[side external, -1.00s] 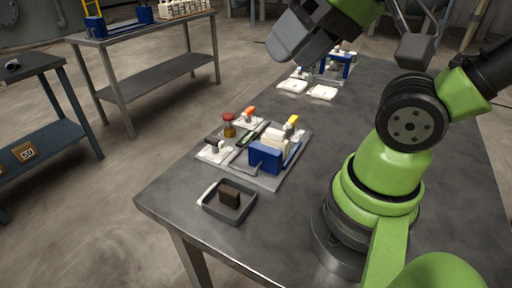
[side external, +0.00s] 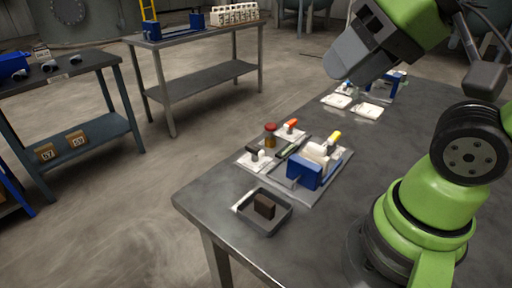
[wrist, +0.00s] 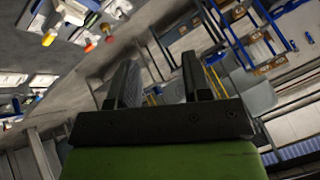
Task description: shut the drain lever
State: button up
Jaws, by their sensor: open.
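The small press (side external: 307,170) has a blue end block and white plates and stands on a grey base plate near the bench's front left. Around it are a black handle (side external: 252,149), an orange handle (side external: 290,123), a yellow handle (side external: 334,137) and a red knob (side external: 270,127). I cannot tell which one is the drain lever. The press group also shows small at the upper left of the wrist view, with its yellow handle (wrist: 48,38). My gripper (wrist: 158,85) is open and empty, its two dark fingers apart. In the side view it is raised above the bench, clear of the press.
White trays (side external: 369,110) and another blue fixture (side external: 396,80) are farther back. Other tables stand across the floor at left.

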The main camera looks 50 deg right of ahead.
jog(key=shift+w, duration=0.15)
jog(key=n+g+h, duration=0.2)
jog(key=n+g, duration=0.2)
jog(key=g, duration=0.3)
send_over(255, 148)
notch_tip(255, 148, down, 18)
notch_tip(255, 148, down, 10)
jog(key=shift+w+r, duration=0.1)
jog(key=shift+r, duration=0.15)
grip_shut()
